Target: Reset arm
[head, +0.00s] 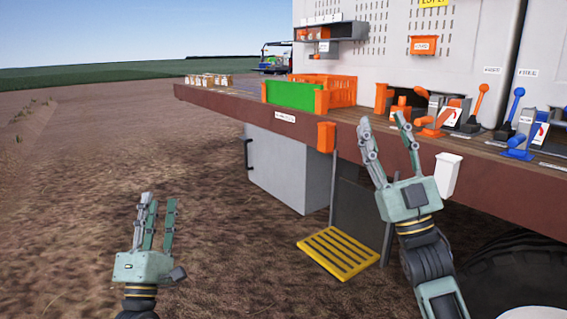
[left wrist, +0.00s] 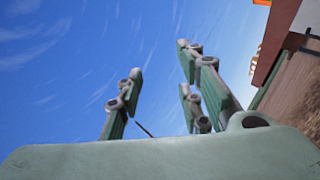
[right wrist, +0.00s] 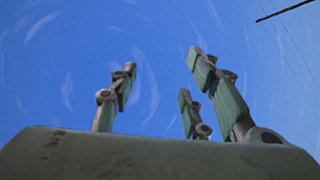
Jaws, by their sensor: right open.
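My left gripper (head: 156,205) is over the bare soil at the lower left of the head view, fingers pointing up. Its fingers also show in the left wrist view (left wrist: 155,85), apart against the sky, with nothing between them. My right gripper (head: 382,122) is raised in front of the wooden deck's edge, right of the middle, fingers pointing up. In the right wrist view (right wrist: 155,90) its fingers are spread and empty against the sky.
The deck edge (head: 240,108) runs behind my right gripper. Levers (head: 478,106), a green panel (head: 293,95) and an orange crate (head: 340,90) stand on it. A white bin (head: 447,177) hangs beside my right gripper. A yellow step (head: 338,253) lies below. Soil around my left gripper is clear.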

